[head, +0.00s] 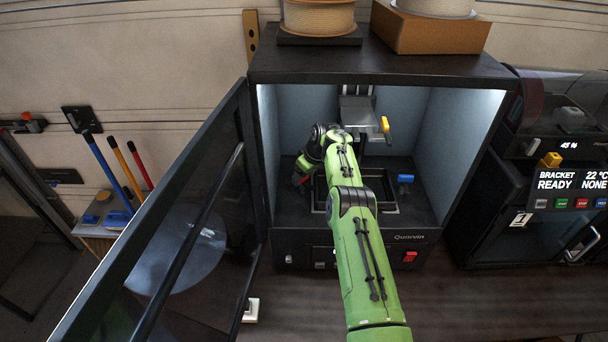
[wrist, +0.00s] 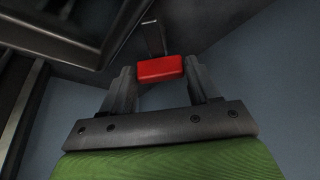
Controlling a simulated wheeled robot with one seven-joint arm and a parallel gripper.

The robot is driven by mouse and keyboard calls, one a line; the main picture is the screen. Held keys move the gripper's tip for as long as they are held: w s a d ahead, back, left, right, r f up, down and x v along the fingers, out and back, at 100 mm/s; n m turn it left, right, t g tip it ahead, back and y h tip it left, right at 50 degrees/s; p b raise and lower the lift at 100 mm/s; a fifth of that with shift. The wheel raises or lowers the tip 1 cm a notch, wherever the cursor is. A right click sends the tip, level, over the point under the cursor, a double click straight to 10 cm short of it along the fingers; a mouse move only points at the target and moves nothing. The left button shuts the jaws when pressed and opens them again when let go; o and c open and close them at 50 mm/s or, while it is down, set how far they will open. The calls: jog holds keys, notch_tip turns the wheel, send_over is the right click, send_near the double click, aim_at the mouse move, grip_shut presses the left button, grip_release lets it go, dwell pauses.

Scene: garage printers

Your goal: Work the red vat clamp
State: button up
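The red vat clamp (wrist: 160,69) is a red block on a thin dark stem, in the middle of the wrist view. My gripper (wrist: 161,70) has one finger on each side of the red block, and both fingertips appear to touch it. In the head view my gripper (head: 306,182) is low in the left part of the open printer (head: 345,236), left of the dark vat frame (head: 390,210). The clamp is mostly hidden there behind my gripper.
The printer door (head: 190,215) stands open on the left. A yellow lever (head: 385,124) is on the raised part inside, and a blue clamp (head: 405,178) is right of the vat. Printer walls are close around my arm. Another printer (head: 520,190) stands to the right.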

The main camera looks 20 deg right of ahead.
jog(key=o, duration=0.3)
jog(key=shift+r, duration=0.1)
jog(key=shift+s+d+r+b, duration=0.1)
jog(key=shift+r+b, duration=0.25)
jog(key=shift+b, duration=0.05)
jog(key=b+v, duration=0.1)
jog(key=v, duration=1.4)
jog(key=shift+f, duration=0.1)
